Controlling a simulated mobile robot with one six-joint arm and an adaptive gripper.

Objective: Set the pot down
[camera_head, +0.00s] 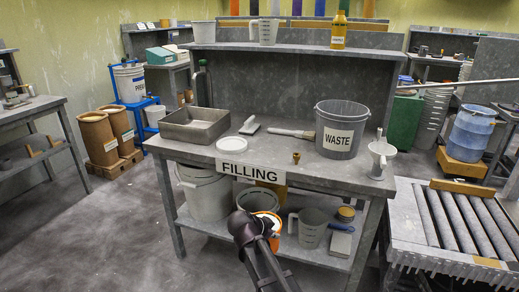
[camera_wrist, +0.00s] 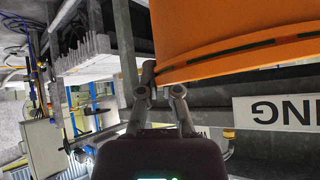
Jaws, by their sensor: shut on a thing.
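The orange pot (camera_head: 272,228) shows in the head view in front of the filling table, partly hidden behind my arm. In the wrist view the orange pot (camera_wrist: 225,40) fills the upper right. My gripper (camera_wrist: 160,92) is shut on the pot at its edge. In the head view my gripper (camera_head: 246,226) is dark and small, and its fingertips are hard to make out. The pot appears held off the table, in front of its front edge. Its inside and base are not clearly seen.
The filling table (camera_head: 215,152) holds a metal tray (camera_head: 195,125), a white lid (camera_head: 231,144), a brush (camera_head: 290,132), a brass fitting (camera_head: 296,158), a WASTE bucket (camera_head: 341,130) and a funnel (camera_head: 381,158). Its front middle is fairly clear. A roller conveyor (camera_head: 455,225) stands right.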

